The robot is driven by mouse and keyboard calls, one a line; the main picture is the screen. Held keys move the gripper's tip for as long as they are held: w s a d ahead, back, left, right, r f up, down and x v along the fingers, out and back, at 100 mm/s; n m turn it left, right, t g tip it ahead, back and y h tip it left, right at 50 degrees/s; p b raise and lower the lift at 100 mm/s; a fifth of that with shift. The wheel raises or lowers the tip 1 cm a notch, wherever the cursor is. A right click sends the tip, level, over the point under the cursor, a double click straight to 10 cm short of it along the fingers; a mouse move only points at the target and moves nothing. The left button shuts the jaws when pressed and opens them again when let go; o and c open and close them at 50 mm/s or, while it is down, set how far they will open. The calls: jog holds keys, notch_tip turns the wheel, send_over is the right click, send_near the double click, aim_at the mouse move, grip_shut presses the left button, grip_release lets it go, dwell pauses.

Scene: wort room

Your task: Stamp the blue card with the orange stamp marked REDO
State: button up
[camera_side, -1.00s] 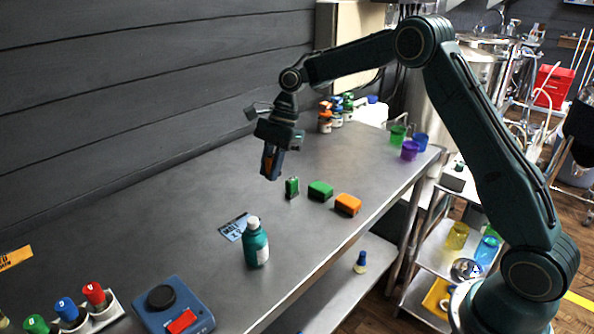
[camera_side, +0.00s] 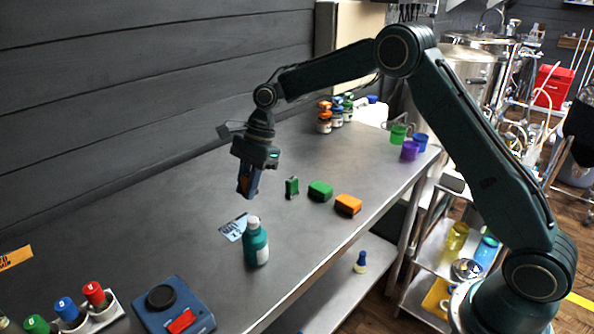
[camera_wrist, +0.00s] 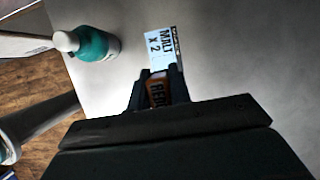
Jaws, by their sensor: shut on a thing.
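My gripper (camera_side: 245,192) is shut on the orange stamp (camera_wrist: 156,90), whose label reads REDO in the wrist view. In the side view the stamp is mostly hidden between the fingers. The gripper points down and hangs above the table, a little above and beyond the blue card (camera_side: 234,228). The card lies flat on the table and also shows in the wrist view (camera_wrist: 161,46), just ahead of the fingertips, with MALT X 2 printed on it. The fingers hide its near end there.
A teal bottle with a white cap (camera_side: 256,246) stands close beside the card. A green stamp (camera_side: 291,187), a green block (camera_side: 320,190) and an orange block (camera_side: 347,204) stand to the right. A blue device (camera_side: 172,308) stands front left. Bare table (camera_side: 150,225) lies left of the card.

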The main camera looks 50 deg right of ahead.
aim_at(241, 227)
jog(key=shift+a+f, duration=0.3)
jog(key=shift+a, duration=0.55)
jog(key=shift+f, duration=0.15)
jog(key=shift+f, duration=2.8)
jog(key=shift+f, duration=0.6)
jog(key=shift+r, duration=0.1)
jog(key=shift+r, duration=3.45)
jog(key=shift+w+r, duration=0.1)
